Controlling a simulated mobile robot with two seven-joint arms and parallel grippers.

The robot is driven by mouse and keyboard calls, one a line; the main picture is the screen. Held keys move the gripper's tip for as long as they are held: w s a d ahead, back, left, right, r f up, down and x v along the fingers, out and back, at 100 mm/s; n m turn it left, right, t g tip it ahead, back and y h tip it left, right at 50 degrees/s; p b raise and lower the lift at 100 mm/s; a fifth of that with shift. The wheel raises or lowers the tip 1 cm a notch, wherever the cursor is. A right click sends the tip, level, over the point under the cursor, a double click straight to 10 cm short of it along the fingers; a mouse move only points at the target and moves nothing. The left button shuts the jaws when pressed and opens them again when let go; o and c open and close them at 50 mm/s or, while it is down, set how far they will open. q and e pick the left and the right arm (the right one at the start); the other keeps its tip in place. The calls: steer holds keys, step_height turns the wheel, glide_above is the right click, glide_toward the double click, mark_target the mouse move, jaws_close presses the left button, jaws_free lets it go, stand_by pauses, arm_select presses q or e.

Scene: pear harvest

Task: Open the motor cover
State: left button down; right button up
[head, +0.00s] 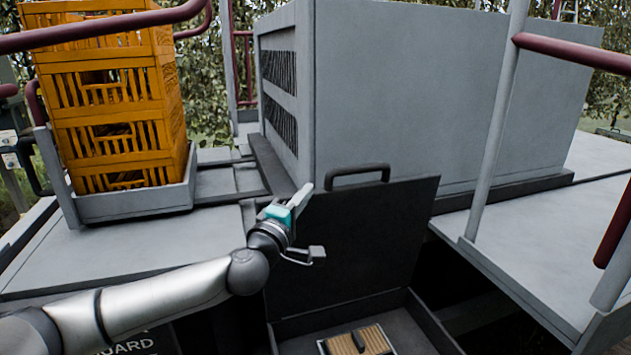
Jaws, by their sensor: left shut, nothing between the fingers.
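The motor cover appears to be the dark flat lid (355,240) with a black bar handle (357,173) on its top edge. It stands raised and nearly upright at the back of an open dark compartment (430,325). My left gripper (302,193), with a teal body, is at the lid's upper left edge, left of the handle. Its fingers look closed and hold nothing. Whether they touch the lid I cannot tell. My right gripper is not in view.
Inside the compartment lies a ribbed tan item (345,342) with a dark part on top. A large grey box (430,90) stands behind the lid. Orange crates (110,120) are stacked at the left. Dark red rails (570,52) and a grey post (497,125) flank the space.

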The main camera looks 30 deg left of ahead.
mark_target(316, 191)
arm_select(q)
steer(key=shift+w+a+r, duration=0.1)
steer(key=shift+w+a, duration=0.05)
steer(key=shift+w, duration=0.8)
steer(key=shift+w+a+r, duration=0.1)
steer(key=shift+w, duration=0.8)
steer(key=shift+w+a+r, duration=0.1)
steer(key=shift+w+a, duration=0.05)
steer(key=shift+w, duration=0.8)
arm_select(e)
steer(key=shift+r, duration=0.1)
arm_select(q)
steer(key=shift+m+t, duration=0.5)
steer(key=s+d, duration=0.1)
steer(key=s+d+f+p, duration=0.1)
steer(key=s+d, duration=0.1)
steer(key=shift+d+f, duration=0.1)
steer(key=shift+d, duration=0.2)
steer(key=s+d+f+m+t+b, duration=0.1)
steer(key=s+d, duration=0.4)
steer(key=shift+d+f+m+t+h, duration=0.3)
steer(key=shift+d+f+m+h, duration=0.1)
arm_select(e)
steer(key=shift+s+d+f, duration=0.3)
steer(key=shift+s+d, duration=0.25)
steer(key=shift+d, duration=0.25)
arm_select(q)
steer(key=shift+f, duration=0.1)
